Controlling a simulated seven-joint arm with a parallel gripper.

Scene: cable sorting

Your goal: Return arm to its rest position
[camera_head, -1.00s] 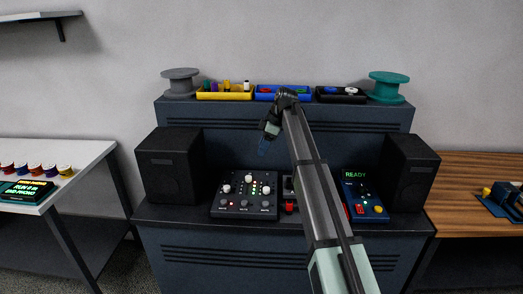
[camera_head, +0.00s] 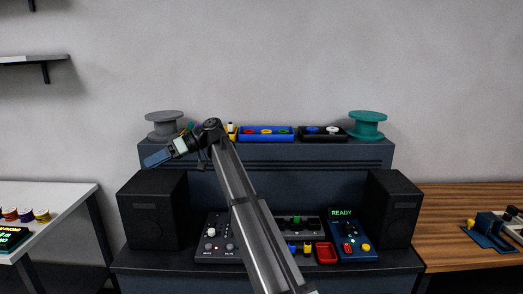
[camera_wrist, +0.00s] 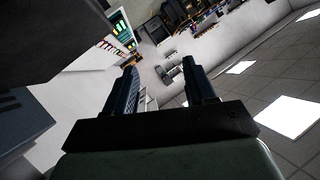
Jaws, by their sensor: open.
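My gripper (camera_head: 157,158) is at the left of the console in the head view, pointing left and slightly down, in front of the grey spool and above the left speaker. In the wrist view its two dark fingers (camera_wrist: 162,88) stand apart with nothing between them. My arm crosses the middle of the head view and hides part of the mixer and most of the yellow bin.
The console's upper shelf (camera_head: 270,150) bears a grey spool (camera_head: 165,126), a blue bin (camera_head: 266,134), a black bin (camera_head: 322,134) and a teal spool (camera_head: 367,125). Black speakers (camera_head: 153,210) (camera_head: 393,208) flank a mixer (camera_head: 216,240) and a blue panel reading READY (camera_head: 352,238). Side tables stand left (camera_head: 60,196) and right (camera_head: 450,202).

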